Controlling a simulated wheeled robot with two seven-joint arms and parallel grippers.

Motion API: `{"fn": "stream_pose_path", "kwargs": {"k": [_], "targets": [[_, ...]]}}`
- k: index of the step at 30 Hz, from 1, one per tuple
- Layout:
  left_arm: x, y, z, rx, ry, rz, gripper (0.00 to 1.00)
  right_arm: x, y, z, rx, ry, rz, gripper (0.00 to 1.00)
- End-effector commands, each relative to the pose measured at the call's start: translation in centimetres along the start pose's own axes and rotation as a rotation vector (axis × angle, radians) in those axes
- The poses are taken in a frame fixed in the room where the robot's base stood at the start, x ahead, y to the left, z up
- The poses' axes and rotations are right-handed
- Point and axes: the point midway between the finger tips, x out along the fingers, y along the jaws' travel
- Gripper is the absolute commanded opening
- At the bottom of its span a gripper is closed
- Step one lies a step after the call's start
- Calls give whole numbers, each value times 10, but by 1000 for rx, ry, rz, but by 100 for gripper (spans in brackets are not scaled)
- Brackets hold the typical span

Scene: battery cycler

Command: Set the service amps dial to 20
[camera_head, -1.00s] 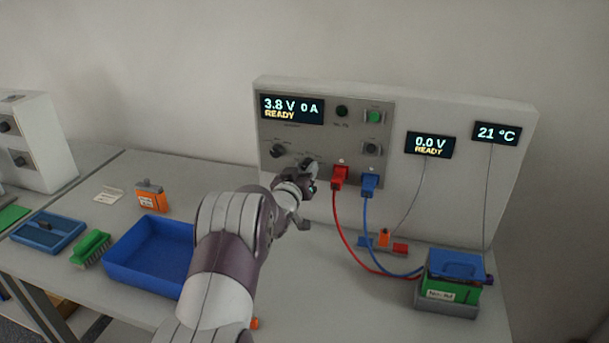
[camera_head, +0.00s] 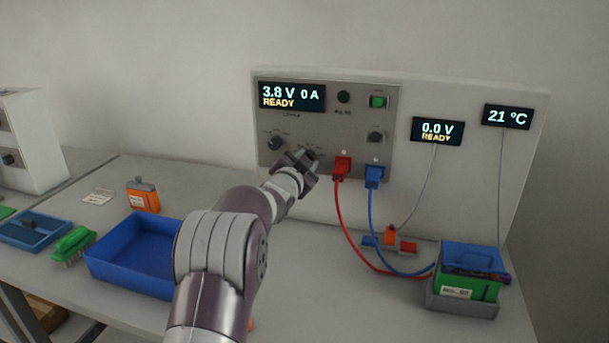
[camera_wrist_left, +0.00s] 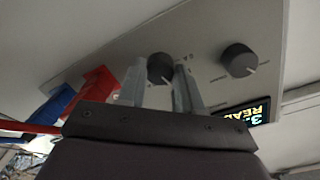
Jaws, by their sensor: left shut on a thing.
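The grey cycler panel (camera_head: 330,130) carries two dark dials low on its left half. My left gripper (camera_head: 308,163) is at the right-hand dial (camera_head: 311,155), the lower part of which it hides. In the left wrist view that dial (camera_wrist_left: 160,68) sits between the two fingers of the left gripper (camera_wrist_left: 160,82), which is shut on it. The other dial (camera_head: 276,143) stands free to its left, and also shows in the wrist view (camera_wrist_left: 238,61). The dial lettering is too small to read. The panel display (camera_head: 292,97) reads 3.8 V, 0 A, READY. My right gripper is not in view.
Red (camera_head: 342,168) and blue (camera_head: 374,177) plugs sit close to the right of the gripped dial, their cables hanging to a green battery (camera_head: 468,285). A blue tray (camera_head: 130,272) stands left of my arm. Other displays show 0.0 V (camera_head: 437,130) and 21 °C (camera_head: 507,117).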

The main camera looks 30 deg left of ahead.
Motion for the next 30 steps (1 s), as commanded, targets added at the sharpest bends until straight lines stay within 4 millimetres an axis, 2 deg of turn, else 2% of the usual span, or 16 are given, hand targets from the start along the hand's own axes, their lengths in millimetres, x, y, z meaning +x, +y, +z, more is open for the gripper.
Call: {"fn": "stream_pose_path", "kwargs": {"k": [1, 3, 12, 30], "targets": [[0, 4, 5, 36, -1, 0, 4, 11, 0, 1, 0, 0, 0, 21], [0, 4, 5, 89, -5, -1, 4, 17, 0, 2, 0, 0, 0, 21], [0, 3, 2, 258, -13, -4, 4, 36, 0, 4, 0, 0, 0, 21], [0, 2, 0, 332, -19, -4, 4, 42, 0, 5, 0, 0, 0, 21]]}}
